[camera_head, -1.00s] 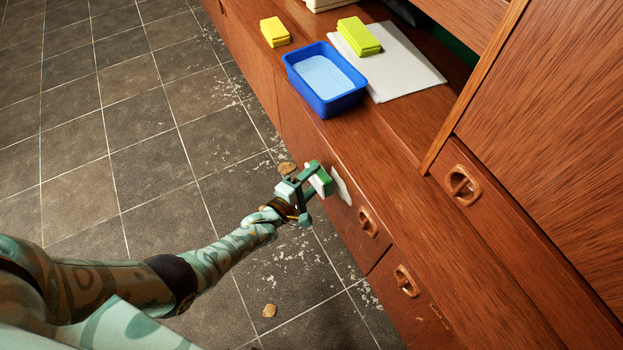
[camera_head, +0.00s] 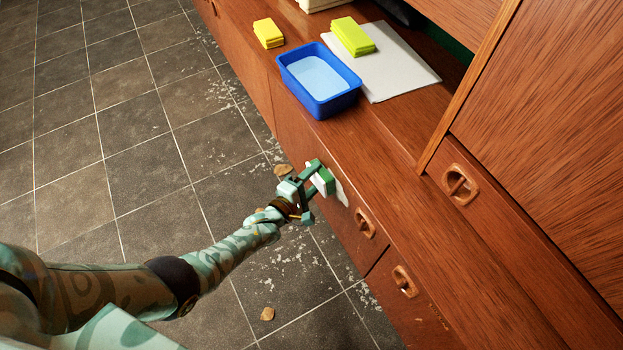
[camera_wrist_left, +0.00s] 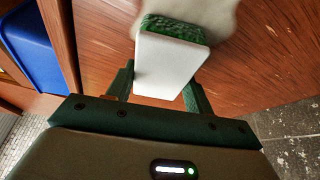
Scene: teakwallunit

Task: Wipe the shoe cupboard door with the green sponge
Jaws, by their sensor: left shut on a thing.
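The sponge (camera_head: 324,182), green with a white side, is in my left gripper (camera_head: 313,190), which is shut on it. In the left wrist view the sponge (camera_wrist_left: 172,62) shows its white face, with the rough green side turned to the wood. The sponge is at the shoe cupboard door (camera_head: 345,220), a brown wooden front with a recessed handle (camera_head: 365,223). A pale patch (camera_head: 341,192) shows on the door beside the sponge, and in the left wrist view the patch (camera_wrist_left: 222,20) lies behind it. My right gripper is not in view.
On the ledge above stand a blue basin (camera_head: 318,80) with pale liquid, a yellow sponge stack (camera_head: 268,34), and a yellow-green stack (camera_head: 352,36) on a white sheet (camera_head: 405,70). Pale debris and brown bits (camera_head: 267,313) lie on the tiled floor.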

